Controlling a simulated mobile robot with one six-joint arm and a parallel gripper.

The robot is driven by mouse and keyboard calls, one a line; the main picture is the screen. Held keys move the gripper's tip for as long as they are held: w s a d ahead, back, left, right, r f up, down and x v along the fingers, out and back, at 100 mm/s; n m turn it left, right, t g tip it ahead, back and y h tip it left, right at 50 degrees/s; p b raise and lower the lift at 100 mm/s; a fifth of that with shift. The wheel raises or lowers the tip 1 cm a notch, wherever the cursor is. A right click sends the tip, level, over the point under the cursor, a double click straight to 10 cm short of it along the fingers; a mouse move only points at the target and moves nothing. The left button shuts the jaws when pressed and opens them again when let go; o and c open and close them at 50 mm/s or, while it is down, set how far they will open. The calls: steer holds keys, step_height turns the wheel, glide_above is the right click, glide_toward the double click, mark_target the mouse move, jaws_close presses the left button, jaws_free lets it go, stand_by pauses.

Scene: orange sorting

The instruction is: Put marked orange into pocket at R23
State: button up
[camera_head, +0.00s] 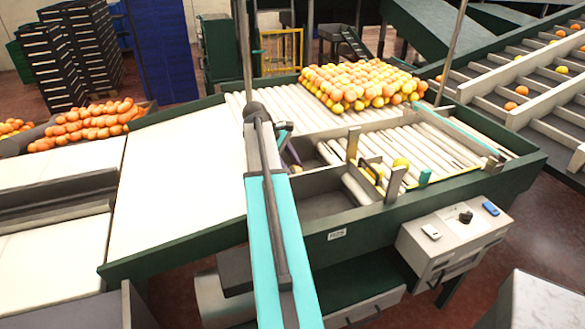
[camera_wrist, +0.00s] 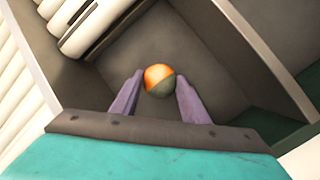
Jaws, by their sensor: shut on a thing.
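The marked orange (camera_wrist: 159,80), half orange and half dull grey-green, sits between the two purple fingers of my gripper (camera_wrist: 158,86) in the wrist view. My gripper is shut on it. In the head view my gripper (camera_head: 291,158) is partly hidden behind my arm, at the left end of the roller bed. In the wrist view the pocket's bare grey floor (camera_wrist: 205,50) and walls show beyond the orange. I cannot tell the orange's height above the floor.
White rollers (camera_head: 430,145) lie right of the pocket, with upright grey posts (camera_head: 395,184) and a yellow fruit (camera_head: 401,163) near its edge. A large pile of oranges (camera_head: 360,84) is behind. A control box (camera_head: 455,240) stands at front right. The white slope (camera_head: 185,170) at left is clear.

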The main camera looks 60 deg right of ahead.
steer(key=shift+f, duration=0.1)
steer(key=o, duration=1.2)
steer(key=shift+r, duration=0.2)
steer(key=shift+b+v, duration=1.45)
steer(key=shift+v, duration=4.55)
steer(key=shift+f, duration=0.1)
steer(key=shift+w+p, duration=0.15)
steer(key=shift+p, duration=0.25)
steer(key=shift+d+m, duration=0.15)
steer(key=shift+m, duration=0.15)
